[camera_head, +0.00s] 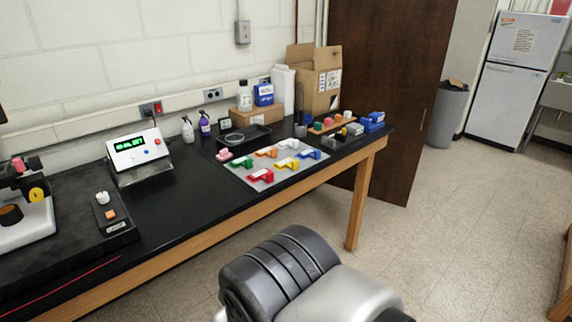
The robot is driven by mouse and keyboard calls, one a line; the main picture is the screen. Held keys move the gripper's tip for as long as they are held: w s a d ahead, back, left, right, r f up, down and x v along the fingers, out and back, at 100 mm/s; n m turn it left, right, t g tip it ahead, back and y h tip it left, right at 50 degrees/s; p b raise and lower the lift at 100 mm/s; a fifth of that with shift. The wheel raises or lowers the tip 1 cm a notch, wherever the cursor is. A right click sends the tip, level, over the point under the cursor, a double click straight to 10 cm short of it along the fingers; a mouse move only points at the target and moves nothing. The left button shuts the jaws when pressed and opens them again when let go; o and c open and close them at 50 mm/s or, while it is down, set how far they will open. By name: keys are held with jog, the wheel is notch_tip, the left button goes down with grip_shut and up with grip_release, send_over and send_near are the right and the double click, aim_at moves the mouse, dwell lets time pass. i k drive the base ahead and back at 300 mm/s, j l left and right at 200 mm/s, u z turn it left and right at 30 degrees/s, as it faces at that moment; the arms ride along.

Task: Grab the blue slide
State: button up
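The blue slide (312,155) lies on a light grey mat (270,186) on the black bench. It is the rightmost piece in the front row, near the bench's front edge. It has a blue body and a pale part at its left. Red (264,177) and yellow (289,166) pieces of similar shape lie to its left in the same row. Green (245,163), orange (270,153) and white (290,143) pieces form the row behind. My gripper is not in view; only a dark and silver part of my arm shows at the bottom, apart from the bench.
Behind the mat are a black tray (233,139), bottles and boxes. A wooden board with coloured pieces (326,126) and a blue box (374,118) stand to the right. A display unit (138,150) and a microscope-like device (28,205) stand left. Floor is clear to the right.

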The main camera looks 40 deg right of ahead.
aim_at(311, 152)
jog(key=z, duration=1.45)
jog(key=i+l, duration=0.1)
jog(key=i, duration=0.4)
jog(key=i+l+u, duration=0.1)
jog(key=i, duration=0.4)
jog(key=i+l+u, duration=0.1)
jog(key=i, duration=0.35)
jog(key=i+l, duration=0.25)
jog(key=i, duration=0.25)
